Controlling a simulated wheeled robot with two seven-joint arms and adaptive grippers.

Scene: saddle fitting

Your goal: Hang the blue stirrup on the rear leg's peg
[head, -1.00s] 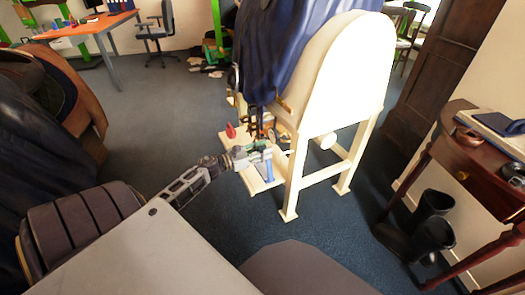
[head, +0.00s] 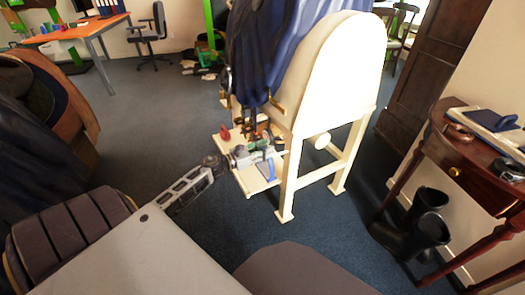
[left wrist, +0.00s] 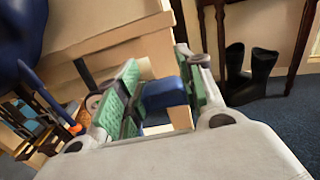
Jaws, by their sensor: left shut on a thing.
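My left gripper (head: 262,153) is low beside the cream saddle stand (head: 340,75), just left of its near leg (head: 289,180). It is shut on the blue stirrup (head: 267,172), which hangs below the fingers over the stand's low shelf. In the left wrist view the blue stirrup (left wrist: 165,95) sits between the green finger pads. My right gripper is not in view.
A red item (head: 225,132) stands on the low shelf (head: 252,184). A blue cover drapes over the stand. Black boots (head: 420,225) and a dark wooden table (head: 475,150) are at the right. The carpet in front of the stand is clear.

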